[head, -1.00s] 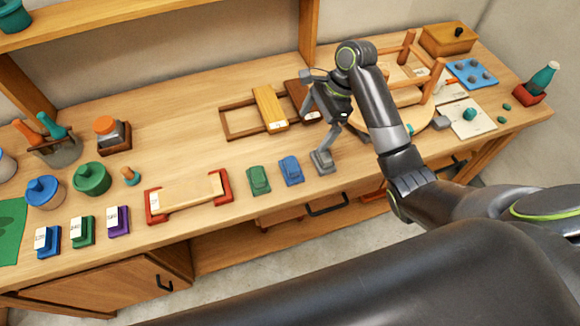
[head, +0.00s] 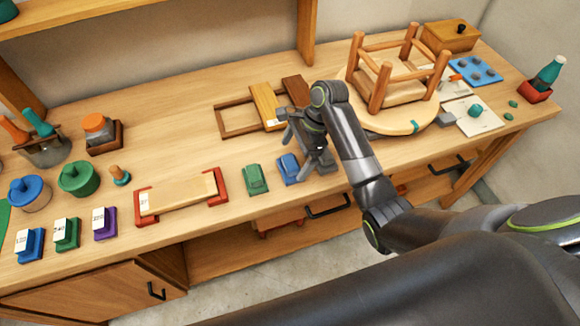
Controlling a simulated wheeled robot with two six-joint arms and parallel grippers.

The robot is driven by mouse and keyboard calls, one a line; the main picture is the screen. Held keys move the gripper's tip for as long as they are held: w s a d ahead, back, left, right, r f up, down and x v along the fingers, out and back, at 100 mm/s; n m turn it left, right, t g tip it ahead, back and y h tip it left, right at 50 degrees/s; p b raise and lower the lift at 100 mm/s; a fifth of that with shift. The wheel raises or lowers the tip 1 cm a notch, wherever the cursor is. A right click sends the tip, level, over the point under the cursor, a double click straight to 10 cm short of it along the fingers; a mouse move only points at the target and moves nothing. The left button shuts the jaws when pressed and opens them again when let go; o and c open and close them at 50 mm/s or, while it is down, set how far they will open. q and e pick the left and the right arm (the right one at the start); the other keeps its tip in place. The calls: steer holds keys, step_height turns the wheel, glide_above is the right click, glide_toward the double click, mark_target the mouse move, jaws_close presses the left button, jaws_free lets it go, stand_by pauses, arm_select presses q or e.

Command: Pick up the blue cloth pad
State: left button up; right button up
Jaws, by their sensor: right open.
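The blue cloth pad (head: 287,167) lies near the front edge of the wooden workbench (head: 200,120), just right of a similar green pad (head: 255,179). My right gripper (head: 307,166) is open and low at the right side of the blue pad. Its fingers hide the pad's right edge, and I cannot tell whether they touch it. The pad still lies on the bench. My left gripper is not in view.
Wooden strips (head: 265,103) lie behind the gripper. A red-ended holder (head: 180,196) and labelled blocks (head: 67,232) line the front left.

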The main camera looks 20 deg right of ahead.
mark_target(292, 161)
steer(key=x, duration=0.4)
steer(key=shift+f, duration=0.25)
steer(key=c, duration=1)
steer(key=shift+w, duration=0.1)
steer(key=shift+c, duration=0.2)
steer(key=shift+r, duration=0.1)
step_height(292, 161, up, 10)
steer(key=shift+f+p, duration=0.1)
steer(key=shift+p, duration=0.4)
